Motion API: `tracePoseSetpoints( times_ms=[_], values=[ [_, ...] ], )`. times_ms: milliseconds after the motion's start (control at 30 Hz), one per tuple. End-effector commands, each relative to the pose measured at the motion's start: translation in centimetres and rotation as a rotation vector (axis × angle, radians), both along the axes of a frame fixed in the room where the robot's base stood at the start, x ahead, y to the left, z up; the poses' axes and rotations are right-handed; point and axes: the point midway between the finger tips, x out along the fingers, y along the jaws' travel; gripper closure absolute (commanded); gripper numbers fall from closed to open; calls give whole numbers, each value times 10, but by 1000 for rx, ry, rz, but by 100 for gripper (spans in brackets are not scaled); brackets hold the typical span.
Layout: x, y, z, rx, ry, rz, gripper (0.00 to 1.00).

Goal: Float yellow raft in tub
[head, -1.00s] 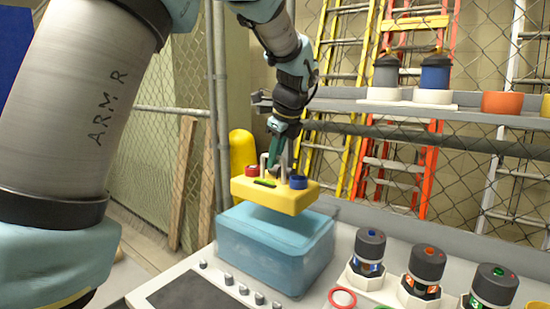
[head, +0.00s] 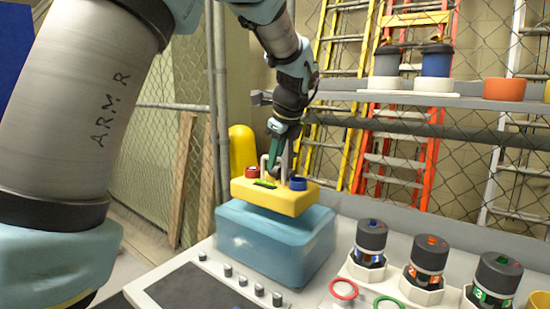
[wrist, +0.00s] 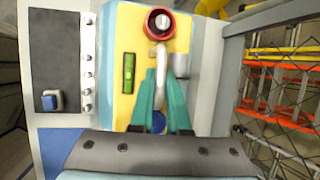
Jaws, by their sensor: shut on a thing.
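The yellow raft (head: 270,198) hangs level just above the blue tub (head: 272,245) in the head view. It carries a red part, a blue part, a grey handle and a green level. My gripper (head: 276,172) is shut on the raft's grey handle from above. In the wrist view, my teal fingers (wrist: 163,95) meet at the handle, and the raft (wrist: 125,45) fills the middle. The gap between the raft's underside and the tub's top looks small; whether they touch cannot be told.
Several dark canisters (head: 426,260) stand in white holders right of the tub. Red and green rings (head: 343,289) lie in front. A control panel (head: 200,285) with knobs is at the tub's front left. A shelf (head: 440,108) and chain-link fence stand behind.

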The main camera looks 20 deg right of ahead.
Motion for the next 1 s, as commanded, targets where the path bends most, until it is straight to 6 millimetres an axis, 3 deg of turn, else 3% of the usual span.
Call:
tracePoseSetpoints(
  times_ms=[1000],
  values=[
    [0, 0, -40, 0, 0, 1, 100]
  ],
)
